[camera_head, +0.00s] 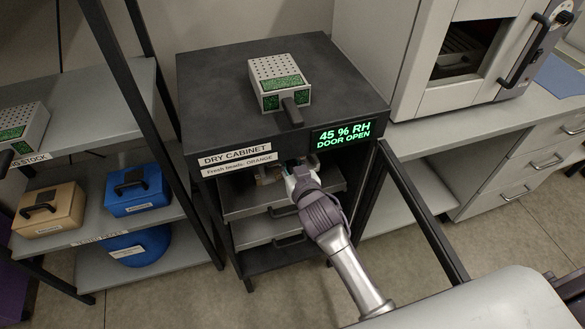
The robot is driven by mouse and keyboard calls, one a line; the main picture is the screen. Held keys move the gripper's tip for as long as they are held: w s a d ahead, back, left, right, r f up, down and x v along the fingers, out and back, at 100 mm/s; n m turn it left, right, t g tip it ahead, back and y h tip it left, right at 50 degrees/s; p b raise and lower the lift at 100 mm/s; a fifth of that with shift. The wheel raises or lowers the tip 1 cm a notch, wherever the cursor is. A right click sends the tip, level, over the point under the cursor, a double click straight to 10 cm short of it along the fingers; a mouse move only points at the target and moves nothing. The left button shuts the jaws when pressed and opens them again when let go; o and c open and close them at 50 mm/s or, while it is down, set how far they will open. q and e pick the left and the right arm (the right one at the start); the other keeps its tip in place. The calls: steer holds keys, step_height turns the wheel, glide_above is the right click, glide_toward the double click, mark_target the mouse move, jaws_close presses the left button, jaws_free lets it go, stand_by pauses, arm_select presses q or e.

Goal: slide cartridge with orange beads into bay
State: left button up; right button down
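The dark dry cabinet (197,110) stands in the middle with its door (425,215) swung open to the right. Its labels read "DRY CABINET" and "Fresh beads: ORANGE". The display (341,134) reads "45 % RH DOOR OPEN". My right gripper (293,170) reaches into the top opening, above the upper drawer (240,205). Its fingertips are small and partly hidden, so I cannot tell their opening. A small tan-orange patch shows beside them in the shadow; I cannot make out a whole orange-bead cartridge. A cartridge with green beads (277,75) lies on the cabinet top, its dark handle facing front.
The left rack holds another green-bead cartridge (22,127), a tan case (47,208) and a blue case (138,190). A light oven-like machine (415,95) stands on the bench at right. A pale surface (480,303) fills the lower right.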

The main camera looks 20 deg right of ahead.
steer(key=shift+w+r, duration=0.1)
steer(key=shift+w, duration=1.1)
stand_by(0.4)
steer(key=c, duration=0.8)
jaws_free()
steer(key=shift+c, duration=0.2)
steer(key=o, duration=0.5)
steer(key=shift+s, duration=0.1)
